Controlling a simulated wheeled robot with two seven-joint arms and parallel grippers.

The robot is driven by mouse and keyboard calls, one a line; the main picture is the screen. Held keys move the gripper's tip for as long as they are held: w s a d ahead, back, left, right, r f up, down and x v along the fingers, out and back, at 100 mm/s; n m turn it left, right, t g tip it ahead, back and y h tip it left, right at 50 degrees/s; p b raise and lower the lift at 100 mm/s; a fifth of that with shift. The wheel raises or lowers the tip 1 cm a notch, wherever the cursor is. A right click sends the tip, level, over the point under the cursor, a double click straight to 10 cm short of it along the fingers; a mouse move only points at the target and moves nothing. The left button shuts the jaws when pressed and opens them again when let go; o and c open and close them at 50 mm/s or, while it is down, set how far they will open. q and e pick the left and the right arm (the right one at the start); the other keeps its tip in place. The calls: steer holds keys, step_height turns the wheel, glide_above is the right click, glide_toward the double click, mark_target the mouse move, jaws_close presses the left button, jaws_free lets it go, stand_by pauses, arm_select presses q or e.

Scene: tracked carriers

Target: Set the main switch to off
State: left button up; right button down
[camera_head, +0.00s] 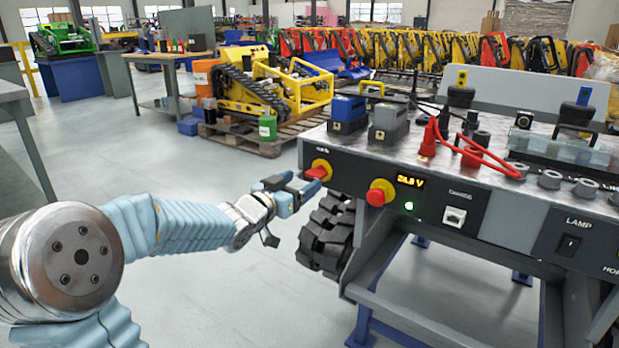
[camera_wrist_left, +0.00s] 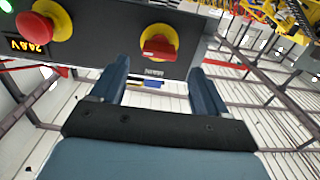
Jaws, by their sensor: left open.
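The main switch, a red knob on a round yellow base, sits at the left end of the dark control panel (camera_head: 345,172); its knob (camera_head: 318,170) is partly covered by my gripper in the head view. In the wrist view the switch (camera_wrist_left: 159,42) shows whole, its red grip lying roughly crosswise with a slight tilt. My left gripper (camera_head: 297,188) is open and empty in front of it. In the wrist view its two blue fingers (camera_wrist_left: 160,70) point toward the panel, one on either side of the switch, apart from it. My right gripper is not in view.
A red emergency button (camera_head: 378,194) on yellow sits right of the switch, below a lit voltage display (camera_head: 410,181) and near a green light (camera_head: 409,206). A lamp switch (camera_head: 568,245) is farther right. A black rubber track (camera_head: 327,235) hangs below the panel. Open floor lies left.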

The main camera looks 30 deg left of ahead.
mark_target(312, 175)
arm_select(q)
steer(key=shift+w+d, duration=0.15)
steer(key=shift+w, duration=1)
steer(key=shift+w+d, duration=0.1)
steer(key=shift+w, duration=1.05)
steer(key=c, duration=1.1)
steer(key=shift+o, duration=0.2)
